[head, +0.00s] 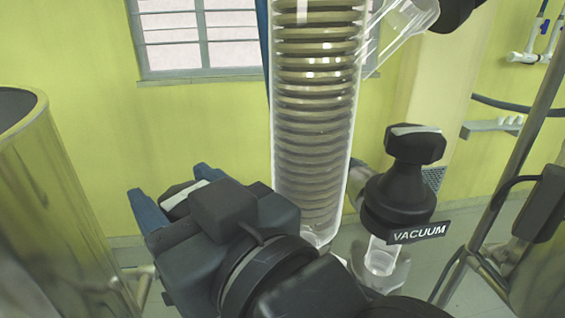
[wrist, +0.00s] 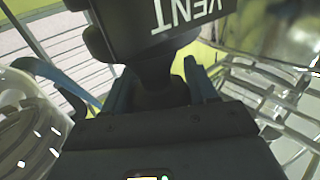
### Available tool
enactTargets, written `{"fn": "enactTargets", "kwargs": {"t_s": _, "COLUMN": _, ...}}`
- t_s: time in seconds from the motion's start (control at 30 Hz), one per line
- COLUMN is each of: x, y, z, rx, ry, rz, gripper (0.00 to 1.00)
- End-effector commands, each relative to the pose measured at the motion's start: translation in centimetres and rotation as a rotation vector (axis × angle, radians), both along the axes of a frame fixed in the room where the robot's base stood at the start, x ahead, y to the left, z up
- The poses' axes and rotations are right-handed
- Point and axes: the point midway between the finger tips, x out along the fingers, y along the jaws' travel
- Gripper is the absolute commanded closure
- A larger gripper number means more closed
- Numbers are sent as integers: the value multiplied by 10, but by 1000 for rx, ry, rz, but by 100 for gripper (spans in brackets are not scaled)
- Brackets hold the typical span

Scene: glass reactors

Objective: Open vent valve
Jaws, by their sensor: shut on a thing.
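The vent valve (wrist: 157,62) is black, and its VENT label (wrist: 183,14) shows upside down at the top of the wrist view. My gripper (head: 172,187) is at the left of the coiled glass column in the head view. Its blue fingers stand on both sides of the valve's black knob (head: 184,194) and are shut on it. In the wrist view my gripper (wrist: 158,85) has one finger on each side of the dark valve. In the head view my gripper and wrist hide most of the valve and its label. The valve's turn position cannot be told.
The glass column (head: 314,110) with its coil stands just right of my gripper. A black VACUUM valve (head: 400,190) stands farther right. A metal vessel (head: 50,200) is at the left, and a metal frame (head: 515,150) at the right.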

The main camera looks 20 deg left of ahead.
Motion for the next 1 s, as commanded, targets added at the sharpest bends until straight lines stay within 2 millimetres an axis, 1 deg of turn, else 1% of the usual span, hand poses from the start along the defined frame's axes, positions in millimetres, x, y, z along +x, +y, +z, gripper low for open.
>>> {"fn": "enactTargets", "kwargs": {"t_s": 0.2, "x": 0, "y": 0, "z": -2, "rx": -1, "ry": -1, "rz": 113, "gripper": 73}}
{"fn": "enactTargets", "kwargs": {"t_s": 0.4, "x": -2, "y": 0, "z": -1, "rx": 0, "ry": 0, "rz": 178, "gripper": 73}}
{"fn": "enactTargets", "kwargs": {"t_s": 0.97, "x": -3, "y": 1, "z": -1, "rx": -1, "ry": 3, "rz": 208, "gripper": 73}}
{"fn": "enactTargets", "kwargs": {"t_s": 1.0, "x": -3, "y": 1, "z": -1, "rx": -1, "ry": 3, "rz": 208, "gripper": 40}}
